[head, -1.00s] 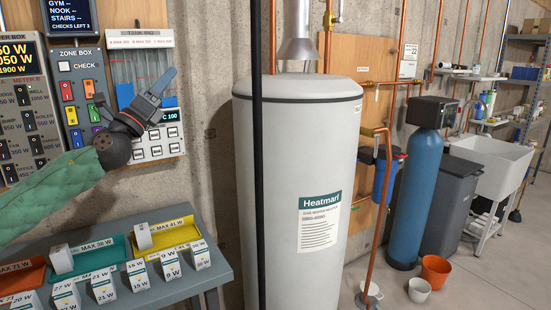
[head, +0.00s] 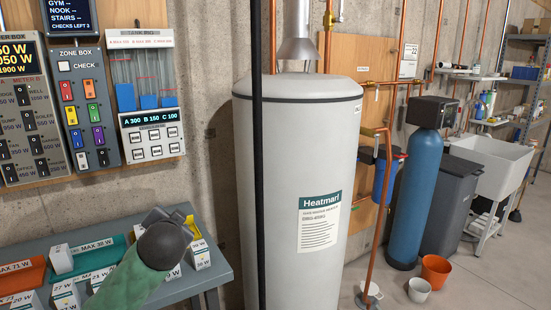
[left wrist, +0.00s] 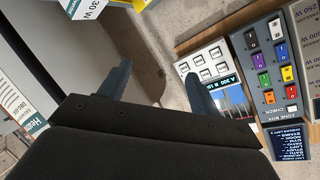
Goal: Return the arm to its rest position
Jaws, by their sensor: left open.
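My left arm comes in from the lower left in the head view, with its dark wrist over the table (head: 217,272). The wrist hides part of the yellow tray (head: 190,222) and some labelled boxes. In the left wrist view my left gripper (left wrist: 160,85) is open, its two fingers apart with nothing between them. The wall panel with blue bars and an A 300, B 150, C 100 display (head: 150,118) stands clear above the arm. My right gripper is not in view.
The zone box (head: 85,100) with coloured switches and the meter panel (head: 25,110) hang on the wall. An orange tray (head: 35,272), a teal tray (head: 115,246) and several wattage boxes sit on the table. The tall Heatmarl tank (head: 290,150) stands right of the table.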

